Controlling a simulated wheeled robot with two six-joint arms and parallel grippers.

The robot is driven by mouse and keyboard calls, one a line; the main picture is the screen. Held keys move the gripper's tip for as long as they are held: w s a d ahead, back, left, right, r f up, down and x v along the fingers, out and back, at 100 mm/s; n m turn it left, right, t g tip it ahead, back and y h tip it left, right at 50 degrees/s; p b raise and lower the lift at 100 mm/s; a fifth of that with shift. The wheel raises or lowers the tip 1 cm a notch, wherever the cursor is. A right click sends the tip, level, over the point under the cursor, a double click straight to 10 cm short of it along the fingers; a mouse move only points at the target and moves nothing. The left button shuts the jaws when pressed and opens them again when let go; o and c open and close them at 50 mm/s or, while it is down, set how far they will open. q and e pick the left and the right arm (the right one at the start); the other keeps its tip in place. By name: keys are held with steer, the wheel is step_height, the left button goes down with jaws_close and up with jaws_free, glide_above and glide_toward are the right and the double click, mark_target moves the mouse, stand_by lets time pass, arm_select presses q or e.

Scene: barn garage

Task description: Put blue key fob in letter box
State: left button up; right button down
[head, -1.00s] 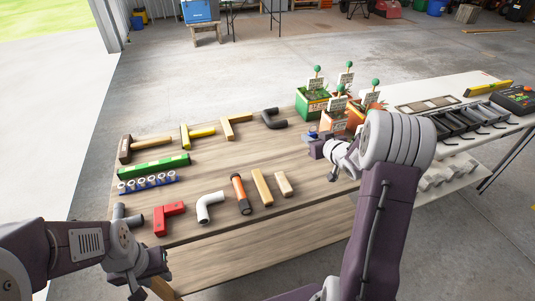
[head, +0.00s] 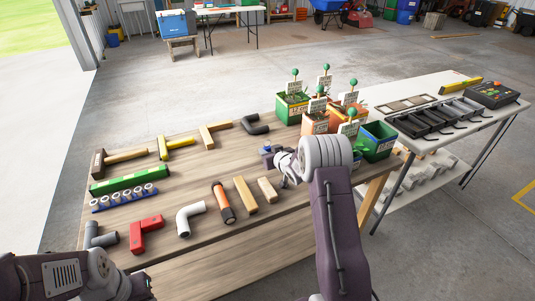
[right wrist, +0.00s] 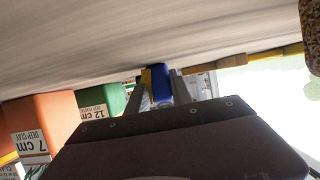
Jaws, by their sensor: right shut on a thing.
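My right gripper (head: 270,156) is low over the wooden table, left of the planter boxes. It is shut on the blue key fob (right wrist: 157,73), which shows between the fingers in the right wrist view. In the head view only a small blue part of the fob (head: 267,149) shows at the gripper's tip. I cannot tell whether the fob touches the tabletop. My left gripper (head: 141,288) is at the bottom left edge, mostly cut off, its fingers not clear. I cannot make out a letter box in these views.
Labelled planter boxes (head: 291,107) and an open green box (head: 381,139) stand close beyond my right arm. Pipe pieces, hammers and wooden blocks lie on the wooden table (head: 215,165). A white table (head: 430,90) with dark trays stands at the right.

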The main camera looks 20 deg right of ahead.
steer(key=shift+r, duration=0.1)
steer(key=shift+s, duration=0.1)
steer(key=c, duration=1.1)
jaws_free()
steer(key=shift+c, duration=0.2)
